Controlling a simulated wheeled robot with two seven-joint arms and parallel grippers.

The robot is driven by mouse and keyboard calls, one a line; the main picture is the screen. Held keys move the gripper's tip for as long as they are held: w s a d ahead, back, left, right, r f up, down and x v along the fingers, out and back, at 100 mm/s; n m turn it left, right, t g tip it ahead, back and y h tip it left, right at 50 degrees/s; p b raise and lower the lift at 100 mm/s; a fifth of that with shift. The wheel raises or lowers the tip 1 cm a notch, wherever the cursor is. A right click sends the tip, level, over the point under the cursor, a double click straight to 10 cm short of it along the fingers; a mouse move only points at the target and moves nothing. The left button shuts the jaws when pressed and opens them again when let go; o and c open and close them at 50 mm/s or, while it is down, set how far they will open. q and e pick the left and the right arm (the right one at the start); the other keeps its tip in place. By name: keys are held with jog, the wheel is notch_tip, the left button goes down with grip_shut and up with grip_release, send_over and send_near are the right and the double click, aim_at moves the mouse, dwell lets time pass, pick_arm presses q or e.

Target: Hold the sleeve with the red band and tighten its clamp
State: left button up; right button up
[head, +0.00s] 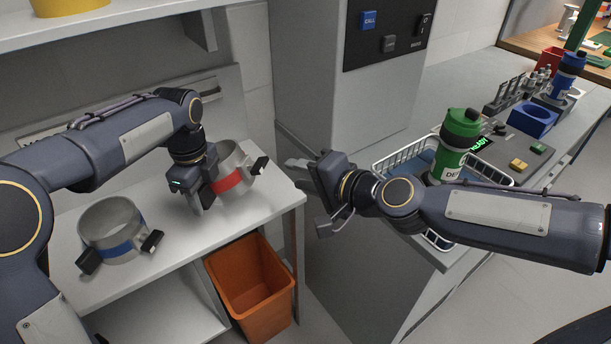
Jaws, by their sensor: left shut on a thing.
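The sleeve with the red band (228,182) is a grey ring standing on the white shelf table at the left. Its clamp has a black lever (260,165) that sticks out at the ring's right side. My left gripper (203,200) is at the ring's left front side, shut on the sleeve; its fingertips are partly hard to make out. My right gripper (308,192) is open and empty, to the right of the sleeve, beyond the table's right edge and apart from the lever.
A second sleeve with a blue band (122,248) stands on the white table (180,243) at the left. An orange bin (250,285) is below the table. A grey cabinet (345,100) rises behind my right gripper. A wire basket (400,160) and a green bottle (455,150) are at the right.

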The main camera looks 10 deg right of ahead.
jog(key=shift+s+d, duration=0.2)
jog(key=shift+s, duration=0.15)
pick_arm(q)
jog(key=o, duration=1.2)
